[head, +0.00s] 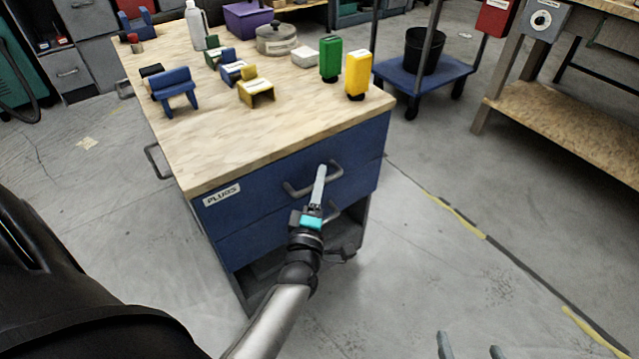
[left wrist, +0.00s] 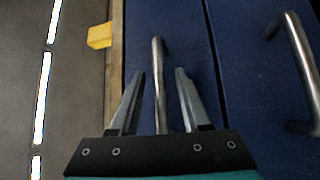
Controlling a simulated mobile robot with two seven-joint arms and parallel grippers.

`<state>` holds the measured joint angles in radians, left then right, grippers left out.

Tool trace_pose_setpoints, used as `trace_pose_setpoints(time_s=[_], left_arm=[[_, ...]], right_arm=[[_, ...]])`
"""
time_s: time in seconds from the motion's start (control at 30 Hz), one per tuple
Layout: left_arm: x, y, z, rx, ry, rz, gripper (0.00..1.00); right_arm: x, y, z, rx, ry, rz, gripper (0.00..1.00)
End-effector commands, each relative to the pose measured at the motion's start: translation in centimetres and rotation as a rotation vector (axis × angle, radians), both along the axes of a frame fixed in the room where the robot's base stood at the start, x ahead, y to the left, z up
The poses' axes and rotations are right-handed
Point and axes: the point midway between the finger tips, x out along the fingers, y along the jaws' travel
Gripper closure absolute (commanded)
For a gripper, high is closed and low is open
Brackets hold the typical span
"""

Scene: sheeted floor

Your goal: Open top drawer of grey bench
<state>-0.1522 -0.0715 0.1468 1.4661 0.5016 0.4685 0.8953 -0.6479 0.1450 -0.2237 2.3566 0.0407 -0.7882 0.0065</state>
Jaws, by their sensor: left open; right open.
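The bench (head: 262,125) has a light wooden top, grey framing and blue drawer fronts. Its top drawer (head: 260,188) carries a "PLUGS" label and a grey bar handle (head: 291,191), and looks shut. My left gripper (head: 320,172) is at this handle, open. In the left wrist view the top handle (left wrist: 158,75) lies between the two spread fingers of my left gripper (left wrist: 157,85), with gaps on both sides. The lower drawer's handle (left wrist: 303,65) is to the right there. My right gripper (head: 472,340) shows only its fingertips at the bottom edge, apart and empty.
A blue cart (head: 400,78) and a wooden workbench (head: 575,130) stand right. The floor before the drawers is clear.

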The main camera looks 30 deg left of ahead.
Motion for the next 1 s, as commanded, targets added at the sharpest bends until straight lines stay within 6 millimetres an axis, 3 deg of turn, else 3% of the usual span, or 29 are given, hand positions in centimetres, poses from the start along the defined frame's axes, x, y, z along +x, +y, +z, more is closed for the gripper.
trace_pose_setpoints(time_s=[0.1, 0.5, 1.0], left_arm=[[0.00, 0.01, 0.00, 0.000, 0.000, 0.000, 0.55], [-0.04, -0.01, -0.02, 0.000, 0.000, 0.000, 1.00], [-0.05, -0.02, -0.05, 0.000, 0.001, 0.000, 1.00]], right_arm=[[-0.02, 0.00, -0.01, 0.000, 0.001, 0.000, 0.07], [-0.03, -0.04, -0.05, -0.001, 0.003, -0.001, 0.07], [-0.02, -0.03, -0.04, -0.001, 0.003, -0.001, 0.07]])
